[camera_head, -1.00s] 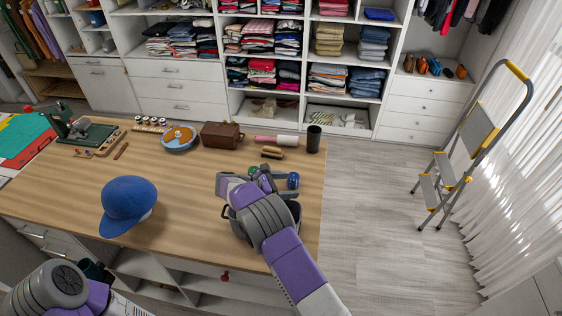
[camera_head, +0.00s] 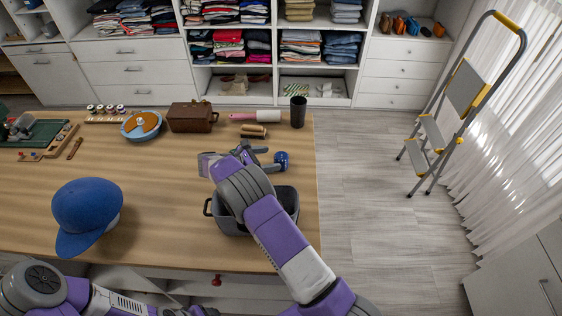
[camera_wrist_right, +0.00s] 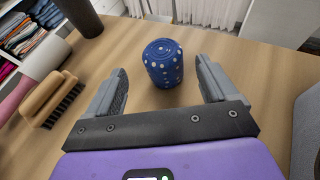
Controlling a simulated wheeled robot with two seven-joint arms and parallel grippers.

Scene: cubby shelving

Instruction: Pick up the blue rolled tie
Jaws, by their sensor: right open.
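The blue rolled tie (camera_wrist_right: 163,62) with white dots stands upright on the table in the right wrist view, between and just beyond my open right fingers. In the head view the tie (camera_head: 281,159) is at the right fingertips. My right gripper (camera_head: 262,158) is open and empty, low over the table; it also shows in the right wrist view (camera_wrist_right: 160,88). My left arm is at the lower left of the head view, but its fingers are not visible.
A grey bin (camera_head: 283,203) stands under my right forearm. A blue cap (camera_head: 86,212) is at left. The table's right edge is near the tie.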

